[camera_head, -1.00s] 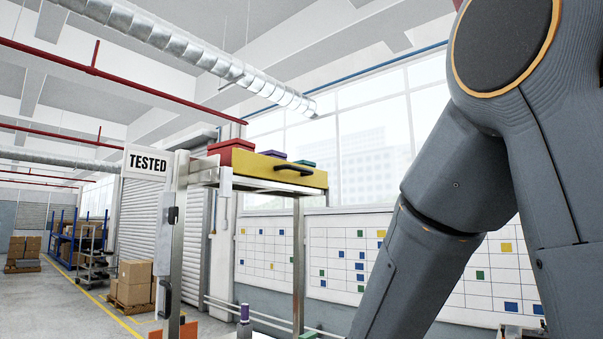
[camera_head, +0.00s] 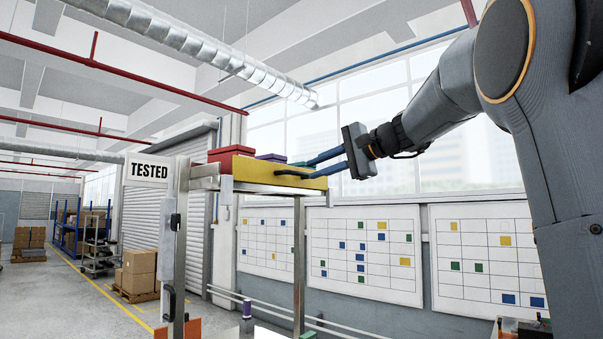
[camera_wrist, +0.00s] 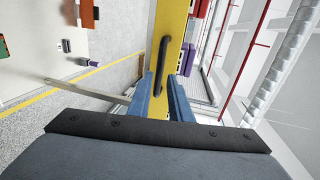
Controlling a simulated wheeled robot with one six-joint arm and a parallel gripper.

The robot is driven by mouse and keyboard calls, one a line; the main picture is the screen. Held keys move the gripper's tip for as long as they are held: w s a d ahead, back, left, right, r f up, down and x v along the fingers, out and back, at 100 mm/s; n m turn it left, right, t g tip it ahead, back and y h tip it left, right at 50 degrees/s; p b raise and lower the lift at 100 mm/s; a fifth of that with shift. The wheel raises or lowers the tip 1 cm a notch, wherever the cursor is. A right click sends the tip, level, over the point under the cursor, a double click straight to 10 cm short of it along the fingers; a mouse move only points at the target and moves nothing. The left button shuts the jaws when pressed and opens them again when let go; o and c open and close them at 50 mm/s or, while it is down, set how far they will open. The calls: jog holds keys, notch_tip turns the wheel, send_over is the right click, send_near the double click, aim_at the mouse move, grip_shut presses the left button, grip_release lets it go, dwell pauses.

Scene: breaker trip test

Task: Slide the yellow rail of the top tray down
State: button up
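The top tray's yellow rail (camera_head: 262,188) is the front edge of a raised tray on a metal frame, with a black bar handle (camera_head: 290,174) on its face. My gripper (camera_head: 309,169) is at the right end of the rail, its two blue fingers pointing at the handle. In the wrist view the fingers of my gripper (camera_wrist: 160,78) are apart, one on each side of the handle's near end. The handle (camera_wrist: 162,58) shows in front of the yellow rail (camera_wrist: 177,20). I cannot tell whether either finger touches it.
A red box (camera_head: 230,152), a purple box (camera_head: 270,157) and a green one sit on the tray. A "TESTED" sign (camera_head: 149,170) stands at the frame's left post. The air right of the frame is clear.

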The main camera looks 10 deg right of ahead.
aim_at(303, 174)
jog(key=shift+p+x, duration=1)
jog(key=shift+x, duration=2.05)
grip_shut()
